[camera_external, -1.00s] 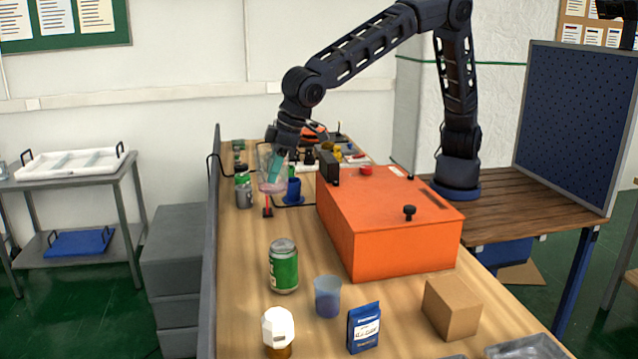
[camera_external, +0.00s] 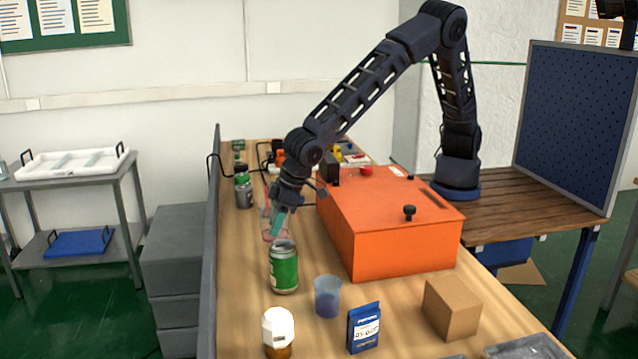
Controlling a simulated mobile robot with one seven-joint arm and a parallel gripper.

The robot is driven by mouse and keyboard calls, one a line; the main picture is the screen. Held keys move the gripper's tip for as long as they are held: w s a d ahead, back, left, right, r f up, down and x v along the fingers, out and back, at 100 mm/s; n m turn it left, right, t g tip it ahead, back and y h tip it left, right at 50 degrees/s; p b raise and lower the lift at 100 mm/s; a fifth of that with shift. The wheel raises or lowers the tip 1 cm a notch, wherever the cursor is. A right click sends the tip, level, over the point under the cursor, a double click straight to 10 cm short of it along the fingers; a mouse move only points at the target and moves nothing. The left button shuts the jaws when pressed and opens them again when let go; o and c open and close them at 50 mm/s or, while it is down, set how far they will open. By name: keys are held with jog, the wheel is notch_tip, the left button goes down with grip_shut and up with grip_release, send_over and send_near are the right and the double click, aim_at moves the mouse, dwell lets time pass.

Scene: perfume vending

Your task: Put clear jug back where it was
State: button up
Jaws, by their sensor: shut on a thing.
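The clear jug (camera_external: 269,234) is a see-through vessel with a pinkish tint, low over the wooden bench just behind the green-labelled can. My gripper (camera_external: 282,222) points down at it and is shut on it; teal finger parts show at the jug. The fingertips and the jug's base are partly hidden, so I cannot tell whether the jug touches the bench.
The green-labelled can (camera_external: 284,268) stands close in front of the jug. A clear beaker with blue liquid (camera_external: 327,297), a blue packet (camera_external: 364,328), a white-capped bottle (camera_external: 278,330) and a cardboard box (camera_external: 452,308) stand nearer. The orange box (camera_external: 400,235) is at right.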

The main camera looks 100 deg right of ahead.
jog(key=shift+f, duration=1.35)
jog(key=shift+f, duration=0.15)
jog(key=o, duration=1.3)
